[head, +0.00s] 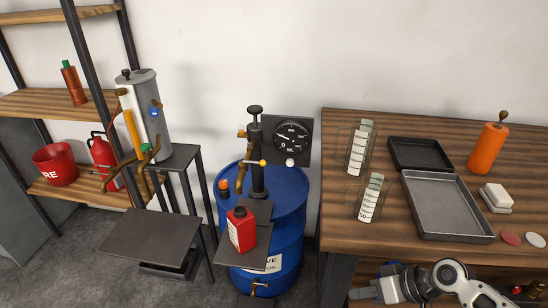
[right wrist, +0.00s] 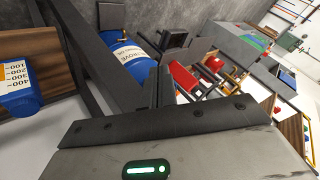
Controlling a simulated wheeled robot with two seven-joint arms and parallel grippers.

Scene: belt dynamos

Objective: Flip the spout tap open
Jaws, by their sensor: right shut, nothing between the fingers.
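A blue drum (head: 287,200) with a black hand pump (head: 256,150) on top stands left of the wooden bench. A brass spout with a yellow-knobbed lever (head: 245,162) juts from the pump. A brass tap (head: 260,286) shows low on the drum's front. A grey cylinder (head: 151,100) further left has brass pipes and a green-handled tap (head: 147,149). I cannot tell which is the spout tap, or its setting. My right gripper (head: 352,293) is shut and empty at the bench's front, apart from the drum. The drum also shows in the right wrist view (right wrist: 130,58), beyond my fingers (right wrist: 160,85). My left gripper is out of view.
A red can (head: 241,229) stands on a small shelf before the drum. A dark gauge panel (head: 292,145) is behind the pump. The wooden bench (head: 430,238) holds measuring cylinders (head: 359,150), trays (head: 447,205) and an orange bottle (head: 488,148). A low black stand (head: 150,237) is at left.

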